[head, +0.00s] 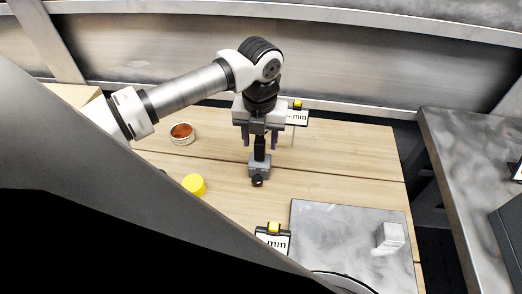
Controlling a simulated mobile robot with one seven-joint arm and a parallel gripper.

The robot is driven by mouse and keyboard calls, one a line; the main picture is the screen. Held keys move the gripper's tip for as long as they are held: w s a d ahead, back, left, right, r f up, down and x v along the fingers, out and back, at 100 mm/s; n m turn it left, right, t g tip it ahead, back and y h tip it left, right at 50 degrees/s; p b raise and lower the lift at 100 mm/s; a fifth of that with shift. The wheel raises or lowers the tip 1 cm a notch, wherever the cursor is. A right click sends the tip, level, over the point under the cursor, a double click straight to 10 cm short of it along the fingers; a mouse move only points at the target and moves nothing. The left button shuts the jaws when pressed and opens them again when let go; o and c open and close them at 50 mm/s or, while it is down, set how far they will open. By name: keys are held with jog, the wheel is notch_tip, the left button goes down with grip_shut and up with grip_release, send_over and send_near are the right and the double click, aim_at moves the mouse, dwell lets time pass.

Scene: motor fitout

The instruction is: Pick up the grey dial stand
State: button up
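The grey dial stand (260,168) stands upright on the wooden bench, near the middle of the head view. It has a small grey block base, a dark knob low on its front and a black post rising from it. My gripper (260,145) points straight down above the base. Its two dark fingers are apart, one on each side of the post. I see no clear contact between the fingers and the post. The top of the post is hidden by the gripper.
A digital gauge marked mm (297,117) stands close behind my gripper, to the right. Another mm gauge (272,238) is nearer the front. A yellow cylinder (193,184) and a tin with reddish contents (182,134) are left. A grey plate (330,225) bears a metal block (390,236).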

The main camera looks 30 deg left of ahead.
grip_shut()
jog(key=shift+r, duration=0.1)
dwell(1.1)
